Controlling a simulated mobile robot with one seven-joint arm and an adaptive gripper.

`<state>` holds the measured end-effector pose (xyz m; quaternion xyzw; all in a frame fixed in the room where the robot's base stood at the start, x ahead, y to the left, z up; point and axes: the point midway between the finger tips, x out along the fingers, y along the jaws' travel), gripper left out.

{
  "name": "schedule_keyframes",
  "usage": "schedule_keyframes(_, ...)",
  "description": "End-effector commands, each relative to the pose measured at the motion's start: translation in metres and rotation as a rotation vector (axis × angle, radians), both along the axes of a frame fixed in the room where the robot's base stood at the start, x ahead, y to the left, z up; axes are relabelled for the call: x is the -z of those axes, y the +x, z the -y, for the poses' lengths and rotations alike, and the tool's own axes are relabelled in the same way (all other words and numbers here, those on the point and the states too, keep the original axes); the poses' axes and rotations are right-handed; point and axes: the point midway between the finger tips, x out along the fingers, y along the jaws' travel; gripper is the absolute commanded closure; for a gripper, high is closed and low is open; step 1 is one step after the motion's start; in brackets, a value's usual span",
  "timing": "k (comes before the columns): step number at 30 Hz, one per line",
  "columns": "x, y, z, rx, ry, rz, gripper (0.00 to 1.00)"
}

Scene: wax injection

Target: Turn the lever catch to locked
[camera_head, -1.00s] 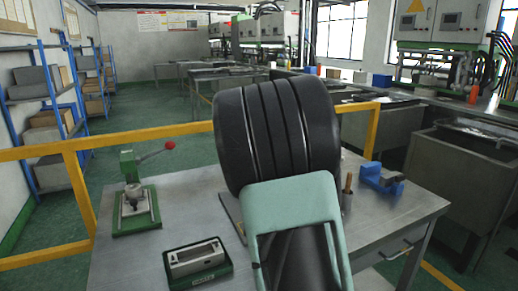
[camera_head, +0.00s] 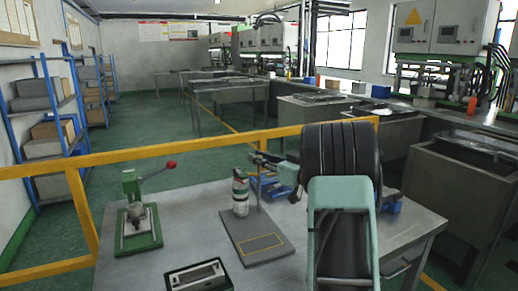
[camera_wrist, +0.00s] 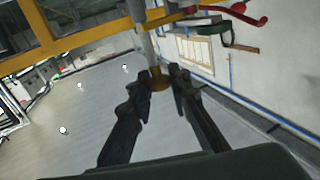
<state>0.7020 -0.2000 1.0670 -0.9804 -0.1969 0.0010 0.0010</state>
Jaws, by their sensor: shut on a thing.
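A green fixture (camera_head: 138,230) with a grey cylinder and a lever ending in a red knob (camera_head: 170,164) stands at the left of the bench. The lever slants up to the right. I cannot tell if it is the lever catch. My gripper (camera_head: 258,158) is above the bench, well right of that fixture. In the wrist view its fingers (camera_wrist: 164,80) are closed around a brass-coloured handle (camera_wrist: 160,83) with a grey shaft (camera_wrist: 148,48). The shaft's far end is unclear.
A green tray with a grey block (camera_head: 197,278) lies at the front. A yellow rail (camera_head: 150,155) runs behind the bench. My arm hides part of the bench's right side.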

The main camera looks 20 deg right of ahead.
Motion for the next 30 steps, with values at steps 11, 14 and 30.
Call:
schedule_keyframes(11,-0.0037,0.0009,0.0014,-0.261,-0.001,0.002,1.0)
schedule_keyframes(14,-0.0031,0.001,0.0011,-0.305,-0.002,0.003,1.0)
schedule_keyframes(30,-0.0024,0.0011,-0.0006,-0.404,-0.001,0.006,1.0)
